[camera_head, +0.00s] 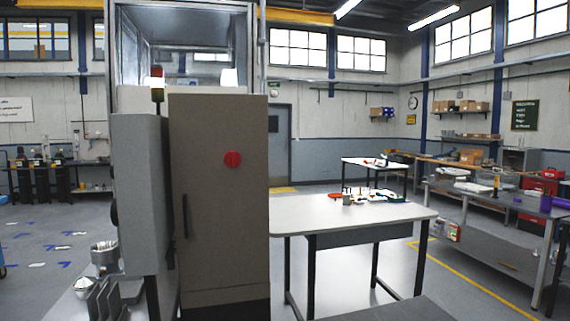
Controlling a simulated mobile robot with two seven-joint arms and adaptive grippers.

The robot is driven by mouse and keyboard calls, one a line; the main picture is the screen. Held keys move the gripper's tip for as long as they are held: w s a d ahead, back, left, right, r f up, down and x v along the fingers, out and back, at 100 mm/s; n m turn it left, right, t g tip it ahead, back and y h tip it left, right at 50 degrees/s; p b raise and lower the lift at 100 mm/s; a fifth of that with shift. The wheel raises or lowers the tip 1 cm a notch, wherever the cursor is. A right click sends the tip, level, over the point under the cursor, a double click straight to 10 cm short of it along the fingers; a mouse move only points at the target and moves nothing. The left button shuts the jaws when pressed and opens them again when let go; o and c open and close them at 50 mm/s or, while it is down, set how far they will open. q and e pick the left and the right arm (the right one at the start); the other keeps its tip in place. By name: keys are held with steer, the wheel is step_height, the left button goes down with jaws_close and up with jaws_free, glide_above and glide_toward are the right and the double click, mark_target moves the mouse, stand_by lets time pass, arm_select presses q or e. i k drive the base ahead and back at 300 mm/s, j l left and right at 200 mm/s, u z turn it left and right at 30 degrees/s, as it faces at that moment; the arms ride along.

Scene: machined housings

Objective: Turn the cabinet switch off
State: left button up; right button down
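A tall brown-grey cabinet (225,230) stands left of the middle. A round red switch (232,159) sits on the upper part of its front face. The switch is too small in view to tell which way it is turned. A dark vertical handle (186,215) is on the left side of the same face. Neither of my grippers shows in this view, and nothing is touching the switch.
A grey box-like panel (140,200) adjoins the cabinet's left side. Metal parts (104,256) stand at the lower left. A white-topped table (350,212) with small items is right of the cabinet. Workbenches (500,192) line the right.

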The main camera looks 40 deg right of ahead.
mark_target(233, 159)
steer(key=i+z, duration=0.15)
steer(key=z, duration=0.25)
steer(key=i+j+z, duration=0.1)
steer(key=z, duration=0.25)
steer(key=i+j+z, duration=0.1)
steer(key=z, duration=0.3)
steer(key=j+z, duration=0.35)
steer(key=i+j+z, duration=0.15)
steer(key=z, duration=0.2)
steer(key=i+j+z, duration=0.1)
steer(key=j+z, duration=0.3)
steer(key=i+j+z, duration=0.1)
steer(key=z, duration=0.25)
steer(key=k+j, duration=0.05)
steer(key=j, duration=0.05)
